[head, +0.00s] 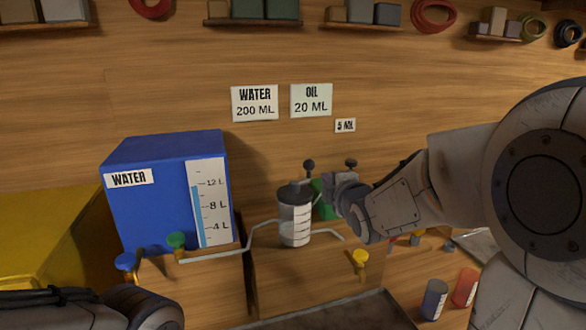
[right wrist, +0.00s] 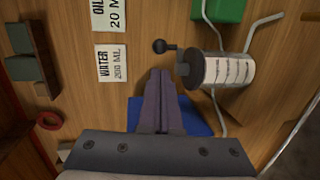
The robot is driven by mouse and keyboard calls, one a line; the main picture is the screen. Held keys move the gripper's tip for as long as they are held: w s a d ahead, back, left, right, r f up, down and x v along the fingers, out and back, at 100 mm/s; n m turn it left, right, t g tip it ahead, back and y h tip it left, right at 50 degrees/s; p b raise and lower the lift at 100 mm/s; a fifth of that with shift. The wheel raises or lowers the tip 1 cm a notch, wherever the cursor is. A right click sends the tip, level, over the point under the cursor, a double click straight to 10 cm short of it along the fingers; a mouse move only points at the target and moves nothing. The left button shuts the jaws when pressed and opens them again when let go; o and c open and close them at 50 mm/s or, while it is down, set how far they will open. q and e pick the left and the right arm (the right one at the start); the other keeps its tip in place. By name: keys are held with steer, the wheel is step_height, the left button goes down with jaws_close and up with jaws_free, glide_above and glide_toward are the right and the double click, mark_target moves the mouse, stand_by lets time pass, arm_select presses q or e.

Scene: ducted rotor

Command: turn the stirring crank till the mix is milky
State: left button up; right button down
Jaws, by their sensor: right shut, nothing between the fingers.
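The mixing cup (head: 295,222) is a grey cylinder with white scale bands and a dark lid, upright on the wooden stand. It also shows in the right wrist view (right wrist: 228,70). The stirring crank's dark round knob (head: 309,164) stands above the lid; the right wrist view shows the knob too (right wrist: 160,46). My right gripper (head: 330,187) is beside the cup, to its right in the head view. In the right wrist view its fingers (right wrist: 161,74) are together and empty, apart from the knob. I cannot tell the mix's colour. My left gripper is out of view; only arm parts show lower left.
A blue water tank (head: 150,210) with a level gauge stands left of the cup. A green container (head: 322,208) is behind my right gripper. Thin pipes (head: 262,228) run beside the cup. A yellow tap (head: 360,260) sits below. Small bottles (head: 434,299) stand lower right.

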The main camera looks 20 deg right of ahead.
mark_target(310, 166)
steer(key=p+x, duration=0.5)
steer(key=x, duration=0.6)
steer(key=shift+r, duration=0.1)
steer(key=shift+w+f, duration=0.2)
steer(key=shift+w, duration=0.45)
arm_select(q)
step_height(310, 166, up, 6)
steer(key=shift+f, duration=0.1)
